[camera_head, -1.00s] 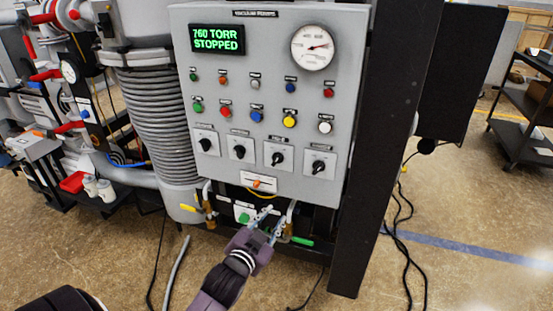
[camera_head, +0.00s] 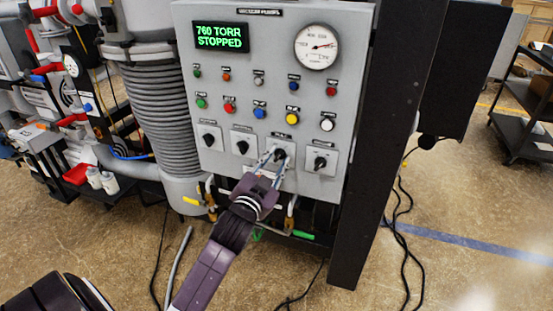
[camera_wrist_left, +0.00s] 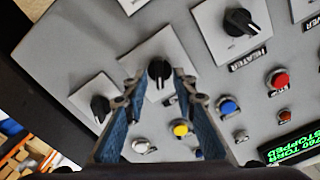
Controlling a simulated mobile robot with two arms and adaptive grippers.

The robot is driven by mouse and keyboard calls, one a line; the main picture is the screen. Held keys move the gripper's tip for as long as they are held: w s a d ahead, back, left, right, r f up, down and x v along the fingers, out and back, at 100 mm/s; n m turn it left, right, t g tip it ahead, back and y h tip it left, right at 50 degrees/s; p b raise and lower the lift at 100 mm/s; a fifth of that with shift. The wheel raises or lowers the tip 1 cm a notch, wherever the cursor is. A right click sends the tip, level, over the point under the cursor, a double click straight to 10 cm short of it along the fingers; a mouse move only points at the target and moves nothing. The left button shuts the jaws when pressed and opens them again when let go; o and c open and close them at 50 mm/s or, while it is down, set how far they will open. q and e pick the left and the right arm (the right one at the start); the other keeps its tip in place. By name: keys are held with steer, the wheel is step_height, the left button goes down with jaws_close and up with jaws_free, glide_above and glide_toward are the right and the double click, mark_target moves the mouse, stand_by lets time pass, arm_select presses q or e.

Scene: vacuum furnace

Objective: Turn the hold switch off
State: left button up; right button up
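A row of black rotary switches on white plates runs along the lower part of the grey panel (camera_head: 225,170). Their labels are too small to read in the head view. My left gripper (camera_head: 277,155) is at the third switch from the left (camera_head: 280,153). In the left wrist view this black knob (camera_wrist_left: 158,72) shows between the spread blue fingertips, with gaps on both sides. The wrist view shows a switch labelled HEATER (camera_wrist_left: 240,20) on one side and the rightmost switch (camera_wrist_left: 98,105) on the other. Which one is hold, I cannot read. My right gripper is not in view.
Coloured buttons, a round gauge (camera_head: 317,47) and a display (camera_head: 220,38) reading "760 TORR STOPPED" are above the switches. A dark post (camera_head: 375,150) stands right of the panel. Pipes with a yellow handle and a green handle (camera_head: 303,235) are below it.

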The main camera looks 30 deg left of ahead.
arm_select(q)
jaws_close()
stand_by(0.4)
steer(key=shift+r+n+p, duration=0.1)
steer(key=shift+n+p, duration=0.8)
steer(key=shift+n, duration=0.4)
steer(key=n+p, duration=0.2)
steer(key=n, duration=0.1)
steer(key=shift+a+n, duration=0.15)
steer(key=shift+n, duration=0.15)
steer(key=n+p, duration=0.1)
steer(key=n, duration=0.2)
steer(key=shift+p, duration=0.4)
steer(key=shift+s+a+n+p, duration=0.1)
steer(key=shift+n+p, duration=0.4)
steer(key=shift+n, duration=0.8)
